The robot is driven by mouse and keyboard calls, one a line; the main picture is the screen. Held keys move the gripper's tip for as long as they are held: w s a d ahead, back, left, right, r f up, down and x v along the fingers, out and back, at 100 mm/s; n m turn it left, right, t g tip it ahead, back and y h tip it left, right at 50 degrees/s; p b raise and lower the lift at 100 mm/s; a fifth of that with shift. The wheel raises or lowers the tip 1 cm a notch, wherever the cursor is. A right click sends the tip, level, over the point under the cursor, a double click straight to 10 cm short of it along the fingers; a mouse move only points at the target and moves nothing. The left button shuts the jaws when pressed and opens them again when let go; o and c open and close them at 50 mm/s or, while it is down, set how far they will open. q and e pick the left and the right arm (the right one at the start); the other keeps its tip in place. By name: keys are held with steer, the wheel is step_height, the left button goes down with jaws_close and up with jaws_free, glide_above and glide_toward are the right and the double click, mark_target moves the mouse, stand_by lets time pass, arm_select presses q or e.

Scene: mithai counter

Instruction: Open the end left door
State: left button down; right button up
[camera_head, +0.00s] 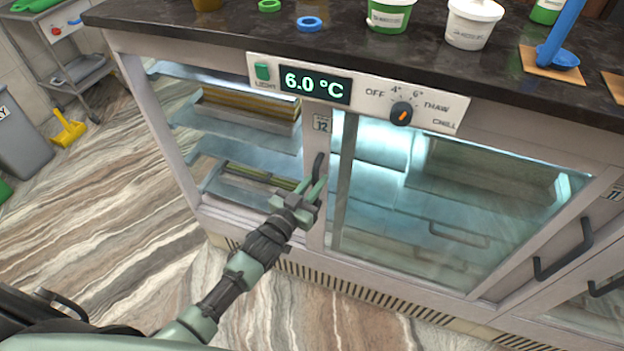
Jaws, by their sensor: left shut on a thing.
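The end left door (314,225) is the pale-framed glass door under the label "12", at the left of the counter front. Shelves with stacked yellowish goods show through it. Its dark upright handle (319,163) is on the right side of its frame. My left gripper (314,188) is shut on the lower part of this handle, and its fingers hide some of it. The door looks about flush with the counter front; I cannot tell whether it stands slightly ajar. My right gripper is not in view.
A control panel (360,95) reading 6.0 °C sits above the doors. Another glass door (450,200) is to the right, with its own dark handle (563,252). Tubs and rings stand on the dark countertop (240,28).

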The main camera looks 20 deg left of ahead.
arm_select(q)
steer(key=shift+d, duration=0.1)
steer(key=c, duration=1.4)
jaws_free()
steer(key=shift+o, duration=0.2)
steer(key=shift+s, duration=0.1)
steer(key=shift+s+a+f, duration=0.1)
steer(key=shift+s+a, duration=0.1)
steer(key=shift+s, duration=0.1)
steer(key=v, duration=0.7)
steer(key=shift+b, duration=0.35)
